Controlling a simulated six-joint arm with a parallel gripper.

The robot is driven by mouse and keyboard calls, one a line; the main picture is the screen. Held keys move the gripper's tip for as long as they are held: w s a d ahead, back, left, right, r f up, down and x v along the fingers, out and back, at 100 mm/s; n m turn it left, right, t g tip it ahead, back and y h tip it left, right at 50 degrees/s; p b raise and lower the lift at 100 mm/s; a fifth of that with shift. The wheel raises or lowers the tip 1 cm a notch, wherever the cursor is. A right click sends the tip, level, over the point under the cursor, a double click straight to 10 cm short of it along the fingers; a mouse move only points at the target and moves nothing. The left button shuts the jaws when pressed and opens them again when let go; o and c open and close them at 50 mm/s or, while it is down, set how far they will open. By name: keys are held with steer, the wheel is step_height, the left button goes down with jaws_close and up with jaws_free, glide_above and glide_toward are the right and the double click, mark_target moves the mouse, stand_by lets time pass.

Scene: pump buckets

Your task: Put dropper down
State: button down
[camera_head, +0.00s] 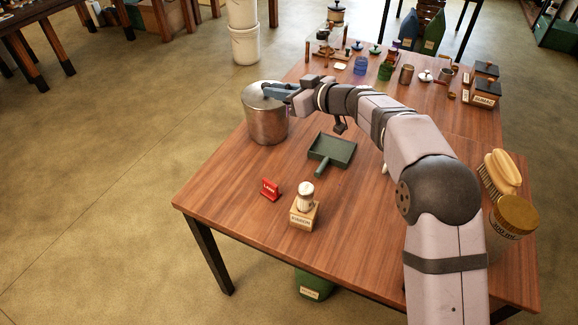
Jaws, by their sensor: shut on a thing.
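My gripper (278,92) is at the top of a metal pot (267,124) near the table's left edge. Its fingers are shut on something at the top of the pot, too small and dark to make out. I cannot clearly pick out a dropper in this view. A small white object (385,169) shows partly beside my arm, right of the green dustpan; I cannot tell what it is.
A green dustpan (332,149) lies mid-table. A red sign (270,188) and a wooden block holding a shaving brush (304,212) stand nearer the front. A brush (499,173) and round tub (514,216) are at the right. Several jars fill the back. The front-left tabletop is clear.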

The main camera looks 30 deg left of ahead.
steer(key=shift+d+f+m+t, duration=0.2)
steer(key=shift+f+m+t, duration=0.4)
step_height(320, 180, down, 18)
steer(key=shift+w+b, duration=0.1)
steer(key=shift+b, duration=0.95)
steer(key=c, duration=1.6)
jaws_free()
steer(key=shift+o, duration=0.2)
steer(key=shift+d, duration=0.15)
steer(key=v, duration=1.2)
steer(key=shift+r+b, duration=0.2)
steer(key=shift+b, duration=0.25)
steer(key=shift+a, duration=0.2)
